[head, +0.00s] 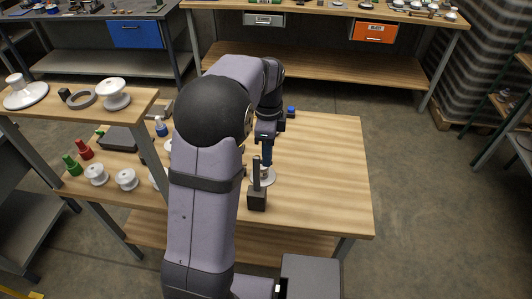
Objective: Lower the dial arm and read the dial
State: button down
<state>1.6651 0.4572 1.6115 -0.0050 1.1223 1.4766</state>
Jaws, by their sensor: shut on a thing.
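I cannot tell whether this blue part belongs to the dial arm. Just below it is a white round insulator piece (267,175) with a wide flange, partly hidden. In front stands a dark upright post (256,174) on a dark block (257,200). No dial face can be made out. My arm hides much of the bench to the left of the gripper.
A raised shelf (135,104) holds white pieces and a grey ring. A small blue object (291,111) lies behind my gripper. The bench's right side (325,170) is clear.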

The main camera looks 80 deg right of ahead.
jog(key=d+f+p, duration=0.3)
jog(key=d, duration=0.6)
jog(key=shift+f, duration=0.4)
jog(key=c, duration=1.8)
grip_release()
jog(key=shift+d, duration=0.15)
jog(key=shift+c, duration=0.2)
notch_tip(320, 180, up, 7)
jog(key=b, duration=0.2)
jog(key=shift+r, duration=0.15)
jog(key=shift+c, duration=0.4)
